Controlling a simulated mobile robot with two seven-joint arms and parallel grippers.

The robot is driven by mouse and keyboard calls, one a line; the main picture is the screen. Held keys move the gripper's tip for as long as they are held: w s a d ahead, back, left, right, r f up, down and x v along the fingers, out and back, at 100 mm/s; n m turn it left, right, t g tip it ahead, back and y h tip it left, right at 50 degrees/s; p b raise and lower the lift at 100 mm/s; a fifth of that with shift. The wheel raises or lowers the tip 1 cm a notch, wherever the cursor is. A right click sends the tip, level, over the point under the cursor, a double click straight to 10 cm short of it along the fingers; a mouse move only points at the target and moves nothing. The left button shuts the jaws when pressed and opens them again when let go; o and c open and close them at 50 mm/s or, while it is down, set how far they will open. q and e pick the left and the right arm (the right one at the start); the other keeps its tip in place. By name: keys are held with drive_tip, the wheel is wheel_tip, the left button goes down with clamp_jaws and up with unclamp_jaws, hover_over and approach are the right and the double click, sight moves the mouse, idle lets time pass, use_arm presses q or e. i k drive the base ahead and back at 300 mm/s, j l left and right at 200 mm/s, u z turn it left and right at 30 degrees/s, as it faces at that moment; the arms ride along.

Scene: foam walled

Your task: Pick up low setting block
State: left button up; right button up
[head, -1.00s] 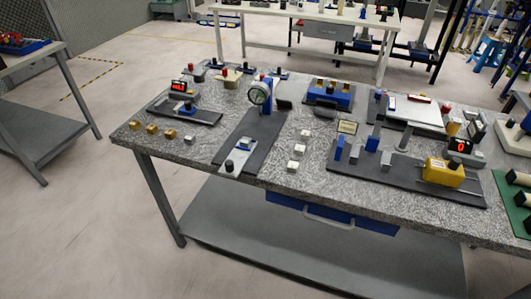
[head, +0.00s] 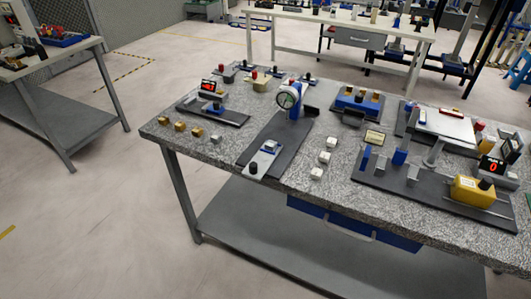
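No block in the head view carries a label I can read, so I cannot tell which is the low setting block. Three small white-topped blocks stand in a slanting row right of the dial gauge: far (head: 331,142), middle (head: 325,157) and near (head: 316,173). Several small blocks line the table's left front: brass-coloured ones, including the leftmost (head: 165,121), and a silver one (head: 216,139). A blue holder (head: 358,103) with brass-topped pieces stands at the back. Neither of my grippers is in view.
The granite-like table (head: 225,160) is crowded. A dial gauge (head: 288,97) stands on a dark mat. A yellow device (head: 470,190) and a red digital display (head: 492,167) are at the right. Another bench (head: 60,53) stands left; floor in front is open.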

sight(270, 145)
drive_tip(key=i+j+z, duration=0.15)
drive_tip(key=j, duration=0.25)
drive_tip(key=i+j+z, duration=0.15)
drive_tip(key=j, duration=0.3)
drive_tip(key=i+j+z, duration=0.15)
drive_tip(key=j, duration=0.25)
drive_tip(key=j+z, duration=0.15)
drive_tip(key=j, duration=0.3)
